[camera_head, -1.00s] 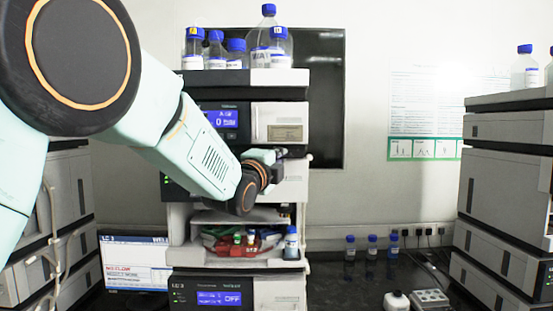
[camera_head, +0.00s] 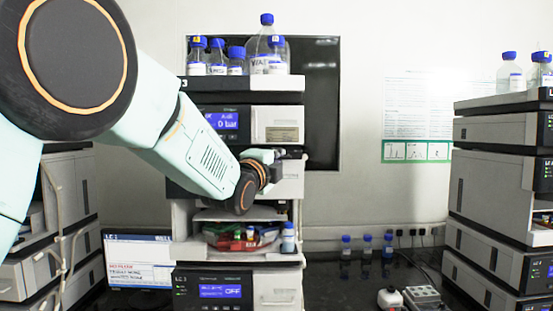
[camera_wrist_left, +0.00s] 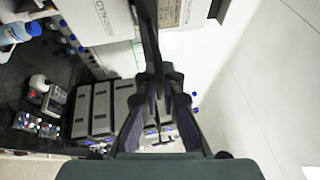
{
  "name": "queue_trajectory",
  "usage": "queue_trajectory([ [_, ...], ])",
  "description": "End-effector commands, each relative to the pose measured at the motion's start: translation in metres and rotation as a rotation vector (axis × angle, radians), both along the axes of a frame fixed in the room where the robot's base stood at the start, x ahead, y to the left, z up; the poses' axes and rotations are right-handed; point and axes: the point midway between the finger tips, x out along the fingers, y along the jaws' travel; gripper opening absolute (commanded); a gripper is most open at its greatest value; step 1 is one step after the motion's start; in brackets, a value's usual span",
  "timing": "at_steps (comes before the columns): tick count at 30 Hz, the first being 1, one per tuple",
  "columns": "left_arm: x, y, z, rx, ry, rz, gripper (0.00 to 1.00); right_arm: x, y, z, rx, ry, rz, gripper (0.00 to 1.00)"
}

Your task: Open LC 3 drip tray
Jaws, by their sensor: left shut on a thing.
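The LC 3 stack (camera_head: 277,122) stands in the middle of the head view, with its LC 3 module (camera_head: 212,291) at the bottom. My left gripper (camera_head: 268,156) is at the front of the white middle module (camera_head: 289,180), right of centre. It is shut, but its fingertips are small and what lies between them is unclear. In the left wrist view the fingers (camera_wrist_left: 160,75) are close together against a dark narrow part beside a white panel (camera_wrist_left: 100,18). My arm hides much of the middle module. I cannot make out the drip tray for certain. My right gripper is out of view.
An open bay below my wrist holds a red item (camera_head: 228,240) and a blue-capped bottle (camera_head: 288,239). Several bottles (camera_head: 268,45) stand on top. A monitor (camera_head: 140,262) is at left, another stack (camera_head: 495,185) at right. Small bottles (camera_head: 367,246) stand on the dark bench.

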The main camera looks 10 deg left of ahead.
Motion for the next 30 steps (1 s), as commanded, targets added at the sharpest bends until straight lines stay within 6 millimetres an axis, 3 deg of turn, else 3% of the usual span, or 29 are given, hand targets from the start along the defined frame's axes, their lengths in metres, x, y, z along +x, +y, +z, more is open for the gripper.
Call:
queue_trajectory([
  [13,0.0024,0.0000,0.0009,0.001,-0.002,-0.001,0.00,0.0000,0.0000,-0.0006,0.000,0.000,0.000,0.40],
  [18,0.0021,0.0001,0.0010,0.001,-0.002,-0.001,0.17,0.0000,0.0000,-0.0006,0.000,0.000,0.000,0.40],
  [30,-0.0062,0.0005,0.0006,0.000,-0.002,0.000,0.17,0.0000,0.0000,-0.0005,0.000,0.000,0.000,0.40],
])
